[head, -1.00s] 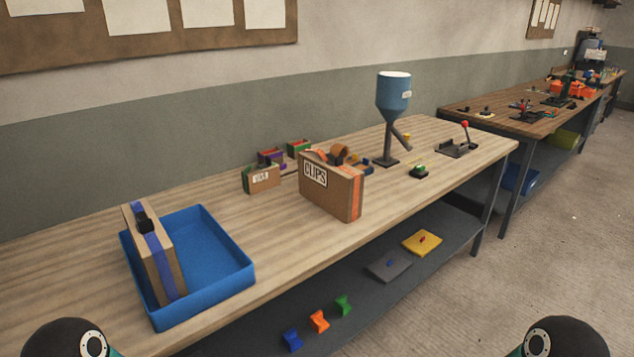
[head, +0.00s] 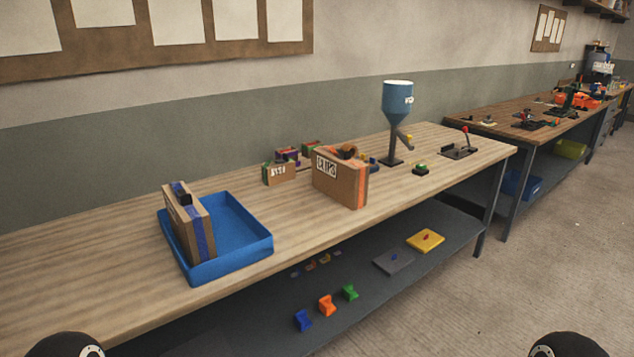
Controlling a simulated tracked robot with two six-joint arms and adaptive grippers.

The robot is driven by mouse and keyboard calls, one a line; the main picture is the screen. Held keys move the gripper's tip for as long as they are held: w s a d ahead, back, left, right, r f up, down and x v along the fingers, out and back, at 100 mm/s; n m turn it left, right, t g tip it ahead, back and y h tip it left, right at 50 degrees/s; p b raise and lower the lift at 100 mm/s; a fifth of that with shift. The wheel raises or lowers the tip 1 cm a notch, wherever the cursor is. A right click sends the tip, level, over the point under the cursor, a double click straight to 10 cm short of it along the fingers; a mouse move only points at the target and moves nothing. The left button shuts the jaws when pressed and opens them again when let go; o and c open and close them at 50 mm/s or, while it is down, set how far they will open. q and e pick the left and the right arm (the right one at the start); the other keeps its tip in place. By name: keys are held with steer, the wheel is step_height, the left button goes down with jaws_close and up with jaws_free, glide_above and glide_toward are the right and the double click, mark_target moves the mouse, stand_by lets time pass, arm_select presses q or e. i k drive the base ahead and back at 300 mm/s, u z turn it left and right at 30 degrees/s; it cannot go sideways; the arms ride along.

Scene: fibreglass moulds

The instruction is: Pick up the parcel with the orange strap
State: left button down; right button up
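The parcel with the orange strap (head: 335,183) is a brown cardboard box with a white label on its left face. The orange strap (head: 361,186) runs down its right side. It stands upright on the wooden workbench (head: 110,248), near the middle of the bench. A second brown parcel with a blue strap (head: 186,224) stands at the left of the blue tray (head: 247,256). Only dark rounded parts of my two arms show at the bottom corners. Both grippers are outside the view.
Small bins (head: 279,173) stand behind the parcel. A blue hopper (head: 397,97), a green button box (head: 421,168) and a red-knobbed lever (head: 462,148) are to its right. The lower shelf holds small coloured pieces and two plates. The floor (head: 560,250) at right is clear.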

mark_target(346, 182)
steer(key=u, duration=0.1)
steer(key=k, duration=0.25)
steer(key=z, duration=0.1)
steer(key=i, duration=0.95)
steer(key=z, duration=2.4)
steer(key=i, duration=1.85)
steer(key=u, duration=0.05)
